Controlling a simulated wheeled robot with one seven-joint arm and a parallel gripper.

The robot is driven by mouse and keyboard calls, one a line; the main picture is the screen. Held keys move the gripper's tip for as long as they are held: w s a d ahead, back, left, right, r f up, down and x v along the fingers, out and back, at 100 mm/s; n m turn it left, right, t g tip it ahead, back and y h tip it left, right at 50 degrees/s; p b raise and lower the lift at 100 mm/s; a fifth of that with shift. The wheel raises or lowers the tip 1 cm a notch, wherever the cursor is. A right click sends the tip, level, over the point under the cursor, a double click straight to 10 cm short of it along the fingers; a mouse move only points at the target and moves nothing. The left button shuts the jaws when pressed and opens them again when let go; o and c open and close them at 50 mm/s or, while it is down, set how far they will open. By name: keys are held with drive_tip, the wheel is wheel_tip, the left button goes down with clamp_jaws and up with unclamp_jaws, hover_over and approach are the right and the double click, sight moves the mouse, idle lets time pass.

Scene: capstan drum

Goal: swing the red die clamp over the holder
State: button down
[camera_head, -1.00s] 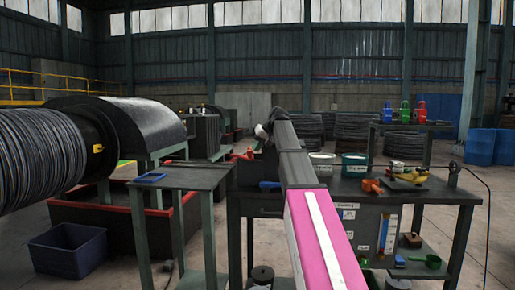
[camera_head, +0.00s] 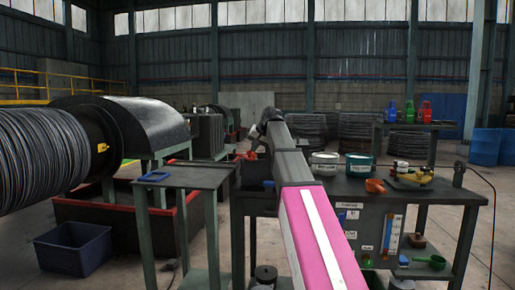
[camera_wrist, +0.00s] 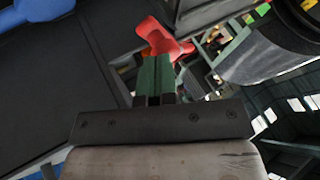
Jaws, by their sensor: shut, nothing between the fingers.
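The red die clamp (camera_wrist: 165,38) shows at the top of the wrist view as a lobed red piece, just beyond the fingertips. In the head view it is a small red shape (camera_head: 247,155) at the back of the bench, left of my arm. My gripper (camera_wrist: 156,62) is shut with its green fingers together and nothing held. Its tips are at or very near the clamp; I cannot tell whether they touch. In the head view my gripper (camera_head: 256,138) is small and dark above the clamp. A dark block (camera_wrist: 205,12) lies beside the clamp; I cannot tell if it is the holder.
A large wire drum (camera_head: 45,155) stands at the left. A small side table (camera_head: 185,177) with a blue frame is left of the bench. Two tubs (camera_head: 358,164) and an orange piece (camera_head: 374,186) are on the bench, right of my arm. A blue object (camera_wrist: 40,10) is at the wrist view's upper left.

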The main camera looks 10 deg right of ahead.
drive_tip(key=shift+s+a+m+t+h, duration=0.1)
drive_tip(key=shift+a+m+t+h, duration=0.2)
drive_tip(key=shift+a+m+h, duration=0.9)
drive_tip(key=shift+s+a+m+t+h, duration=0.1)
drive_tip(key=shift+a+m+t+h, duration=0.35)
drive_tip(key=shift+a+m, duration=1.25)
drive_tip(key=shift+a+m+h, duration=0.1)
drive_tip(key=shift+m+h, duration=0.25)
drive_tip(key=shift+m, duration=0.05)
drive_tip(key=shift+w+a, duration=0.25)
drive_tip(key=shift+a, duration=0.4)
drive_tip(key=shift+w+a, duration=0.25)
drive_tip(key=shift+a, duration=0.35)
